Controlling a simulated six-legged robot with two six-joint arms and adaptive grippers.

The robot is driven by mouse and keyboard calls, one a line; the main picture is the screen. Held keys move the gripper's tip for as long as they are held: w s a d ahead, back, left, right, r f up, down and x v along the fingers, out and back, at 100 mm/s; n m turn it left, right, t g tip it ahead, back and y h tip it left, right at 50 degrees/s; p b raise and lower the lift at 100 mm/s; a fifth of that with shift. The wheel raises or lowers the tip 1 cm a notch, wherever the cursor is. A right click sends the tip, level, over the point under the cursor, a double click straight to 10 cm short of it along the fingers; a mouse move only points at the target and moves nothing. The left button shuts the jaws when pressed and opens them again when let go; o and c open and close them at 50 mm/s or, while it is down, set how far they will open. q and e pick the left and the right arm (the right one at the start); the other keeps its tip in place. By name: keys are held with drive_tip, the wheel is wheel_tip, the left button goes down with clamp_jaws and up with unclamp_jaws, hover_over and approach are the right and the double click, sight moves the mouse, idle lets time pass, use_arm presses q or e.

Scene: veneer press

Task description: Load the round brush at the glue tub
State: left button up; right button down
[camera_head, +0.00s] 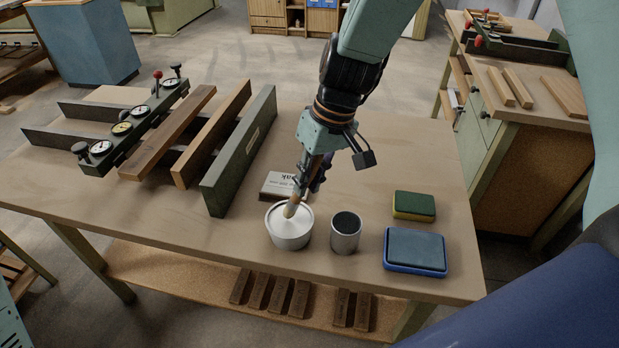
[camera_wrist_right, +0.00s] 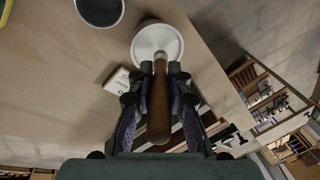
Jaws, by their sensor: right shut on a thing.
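The round brush (camera_head: 291,209) points down into the white glue tub (camera_head: 289,240) near the front edge of the bench. Its head is at or in the pale glue; how deep it sits I cannot tell. My right gripper (camera_head: 309,183) is shut on the brush handle, above the tub. In the right wrist view the brown wooden handle (camera_wrist_right: 160,108) lies between the two fingers of the gripper (camera_wrist_right: 160,100), with the tub (camera_wrist_right: 140,46) beyond its far end. My left gripper is in neither view.
A grey cup (camera_head: 345,236) stands close right of the tub. A green-and-yellow sponge (camera_head: 414,205) and a blue tray with a dark pad (camera_head: 415,250) lie further right. A white labelled box (camera_head: 279,184) sits behind the tub. The press bars (camera_head: 240,152) stand to the left.

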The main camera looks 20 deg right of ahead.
drive_tip(key=shift+f+b, duration=0.35)
drive_tip(key=shift+f, duration=0.15)
idle(0.4)
drive_tip(key=shift+f, duration=0.15)
idle(1.0)
drive_tip(key=shift+w+r+p, duration=0.1)
drive_tip(key=shift+r+p, duration=0.75)
drive_tip(key=shift+r, duration=0.1)
wheel_tip(320, 180, up, 2)
drive_tip(key=shift+r+p, duration=0.2)
drive_tip(key=shift+p, duration=0.8)
drive_tip(key=shift+r+p, duration=1.3)
drive_tip(key=shift+r, duration=0.15)
drive_tip(key=shift+f, duration=0.1)
